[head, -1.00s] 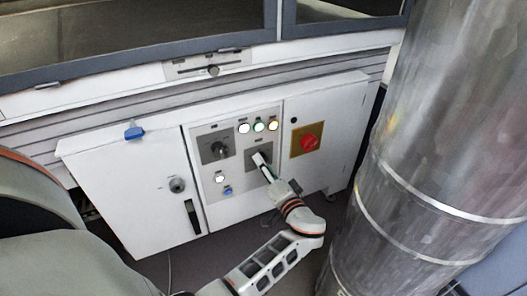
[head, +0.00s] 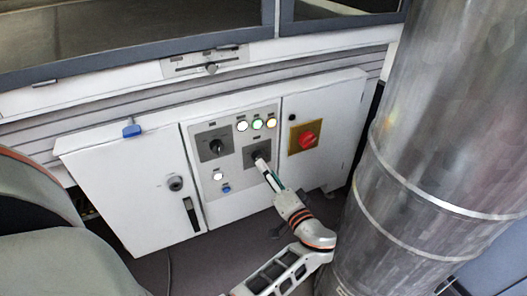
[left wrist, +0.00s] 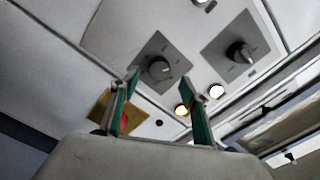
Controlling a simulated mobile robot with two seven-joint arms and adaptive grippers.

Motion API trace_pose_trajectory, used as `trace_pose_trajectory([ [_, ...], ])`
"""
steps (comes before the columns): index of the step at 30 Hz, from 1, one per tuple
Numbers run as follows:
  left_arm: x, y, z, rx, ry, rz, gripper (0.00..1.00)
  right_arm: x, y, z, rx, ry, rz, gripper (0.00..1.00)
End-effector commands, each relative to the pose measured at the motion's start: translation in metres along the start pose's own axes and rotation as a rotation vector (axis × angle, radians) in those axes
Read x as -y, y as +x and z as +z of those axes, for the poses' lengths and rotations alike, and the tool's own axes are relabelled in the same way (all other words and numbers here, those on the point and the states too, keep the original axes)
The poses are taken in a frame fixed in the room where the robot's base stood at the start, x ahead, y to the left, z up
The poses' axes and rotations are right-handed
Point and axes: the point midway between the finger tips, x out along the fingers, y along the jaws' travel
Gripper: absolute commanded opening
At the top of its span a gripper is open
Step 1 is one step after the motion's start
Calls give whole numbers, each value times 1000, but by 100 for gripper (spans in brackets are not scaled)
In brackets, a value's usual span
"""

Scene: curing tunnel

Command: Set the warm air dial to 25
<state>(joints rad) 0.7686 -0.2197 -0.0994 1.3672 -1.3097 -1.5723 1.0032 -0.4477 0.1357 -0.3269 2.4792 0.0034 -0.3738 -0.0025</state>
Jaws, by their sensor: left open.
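The control panel carries two dark dials on grey square plates. The lower-right dial (head: 256,154) is partly covered by my left gripper (head: 262,164). The upper-left dial (head: 216,147) is clear of it. In the left wrist view, my left gripper (left wrist: 162,84) is open and empty. Its two green-lined fingers point at the nearer dial (left wrist: 158,67), which shows between and just past the tips. The other dial (left wrist: 238,52) is to the right there. I cannot read any dial label or number. My right gripper is out of view.
A red rotary switch on a yellow plate (head: 295,151) sits right of the panel. Indicator lamps (head: 257,124) are lit above the lower-right dial. A blue knob (head: 226,189) is at lower left. A large metal duct (head: 440,150) blocks the right side.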

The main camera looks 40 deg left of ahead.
Motion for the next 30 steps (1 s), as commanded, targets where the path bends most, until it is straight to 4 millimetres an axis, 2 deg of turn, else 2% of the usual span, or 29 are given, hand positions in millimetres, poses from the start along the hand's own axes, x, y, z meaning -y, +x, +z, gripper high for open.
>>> trace_pose_trajectory([
  [3, 0, -16, 0, 0, -2, 2, 46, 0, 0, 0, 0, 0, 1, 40],
  [7, 0, -25, 0, 0, -1, 0, 46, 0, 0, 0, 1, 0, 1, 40],
  [25, 2, -26, -2, -1, -4, -2, 46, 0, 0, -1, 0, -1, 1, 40],
  [28, 20, -24, -19, -7, -32, -12, 46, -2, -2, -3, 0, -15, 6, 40],
  [30, 46, -21, -43, -15, -72, -26, 46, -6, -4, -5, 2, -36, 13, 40],
])
